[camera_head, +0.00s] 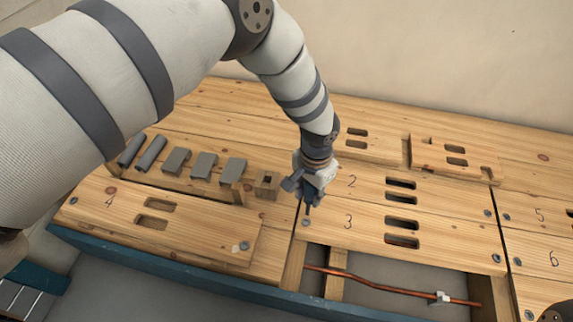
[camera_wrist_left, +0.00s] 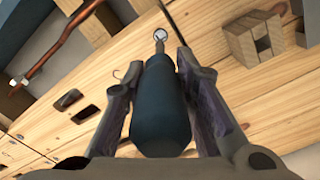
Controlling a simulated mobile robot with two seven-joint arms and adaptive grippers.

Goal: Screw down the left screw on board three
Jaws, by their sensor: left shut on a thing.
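Board three (camera_head: 450,248) lies right of centre in the head view, marked "3", with two slots. Its left screw (camera_head: 306,222) is a small grey head near the board's left edge; it also shows in the left wrist view (camera_wrist_left: 159,36). My left gripper (camera_head: 308,192) is shut on a screwdriver, whose dark blue handle (camera_wrist_left: 160,110) sits between the two fingers in the wrist view. The screwdriver points down, its tip at or just above the left screw; I cannot tell whether they touch. My right gripper is not in view.
A copper pipe (camera_head: 390,287) runs across the opening in front of board three. Board three's right screw (camera_head: 496,258) is at its right end.

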